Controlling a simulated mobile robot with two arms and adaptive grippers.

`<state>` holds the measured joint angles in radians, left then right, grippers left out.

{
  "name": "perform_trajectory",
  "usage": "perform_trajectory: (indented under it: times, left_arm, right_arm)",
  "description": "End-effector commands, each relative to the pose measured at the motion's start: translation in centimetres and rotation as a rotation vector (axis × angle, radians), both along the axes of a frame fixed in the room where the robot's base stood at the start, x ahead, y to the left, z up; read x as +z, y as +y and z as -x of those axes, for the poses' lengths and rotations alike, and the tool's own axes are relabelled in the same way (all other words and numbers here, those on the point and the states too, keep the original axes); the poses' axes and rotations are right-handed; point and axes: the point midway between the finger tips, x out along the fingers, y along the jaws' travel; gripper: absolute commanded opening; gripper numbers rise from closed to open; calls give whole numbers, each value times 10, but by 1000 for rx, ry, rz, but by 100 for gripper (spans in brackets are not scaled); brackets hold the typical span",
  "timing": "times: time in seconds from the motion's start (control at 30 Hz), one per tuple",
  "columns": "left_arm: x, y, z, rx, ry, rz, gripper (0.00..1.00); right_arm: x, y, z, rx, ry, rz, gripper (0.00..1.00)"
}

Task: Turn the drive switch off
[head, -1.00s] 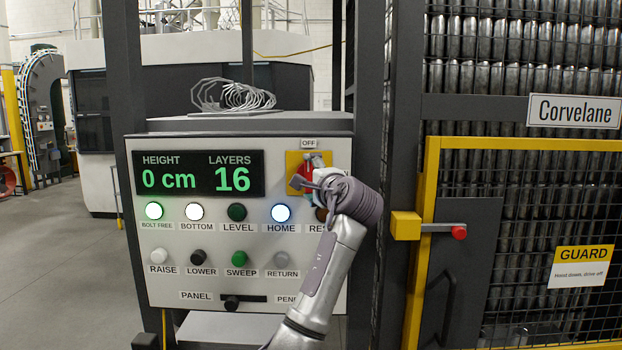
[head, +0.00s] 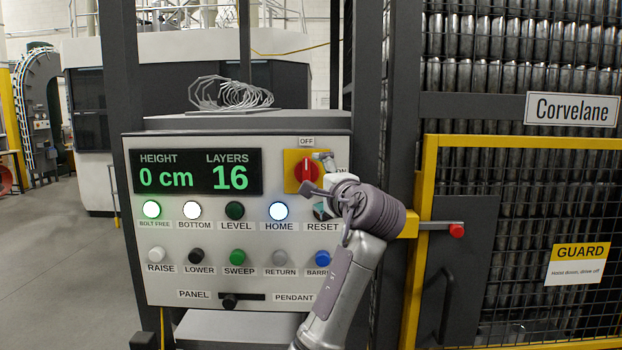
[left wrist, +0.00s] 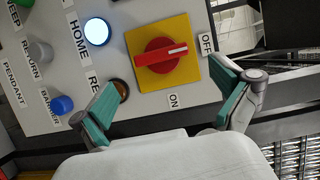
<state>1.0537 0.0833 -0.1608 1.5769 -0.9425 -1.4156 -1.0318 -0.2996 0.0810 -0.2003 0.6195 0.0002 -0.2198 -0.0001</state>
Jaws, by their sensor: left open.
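The drive switch (head: 306,172) is a red rotary knob on a yellow plate at the panel's upper right. Its white mark points up at the OFF label (head: 306,142). In the left wrist view the knob (left wrist: 161,56) also has its mark toward the OFF label (left wrist: 207,43), with the ON label (left wrist: 174,101) off to its side. My left gripper (head: 317,175) is open and empty, just in front of the switch and to its right. In the left wrist view its teal fingers stand apart on either side of the knob, with no visible grip on it. My right gripper is out of view.
The panel (head: 200,280) has a display (head: 198,172) reading 0 cm and 16 layers. The BOLT FREE, BOTTOM and HOME lamps are lit. Buttons line the lower row, near my left arm. A yellow-framed guard door (head: 432,200) stands to the right.

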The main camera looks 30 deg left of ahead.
Motion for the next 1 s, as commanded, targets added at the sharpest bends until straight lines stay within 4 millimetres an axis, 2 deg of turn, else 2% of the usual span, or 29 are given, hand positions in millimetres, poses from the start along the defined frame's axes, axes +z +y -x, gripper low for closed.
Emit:
perform_trajectory:
  times: [0.1,0.3,0.87,0.97,1.0]
  left_arm:
    - [0,-21,14,-3,-1,1,100]
    - [0,-40,28,-1,1,0,100]
    - [0,-44,32,0,1,0,100]
    - [-7,-44,31,-6,5,9,100]
    - [-16,-44,30,-13,9,20,100]
  right_arm:
    - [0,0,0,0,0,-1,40]
    - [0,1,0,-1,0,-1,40]
    - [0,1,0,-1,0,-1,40]
    - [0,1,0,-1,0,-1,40]
    - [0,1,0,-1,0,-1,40]
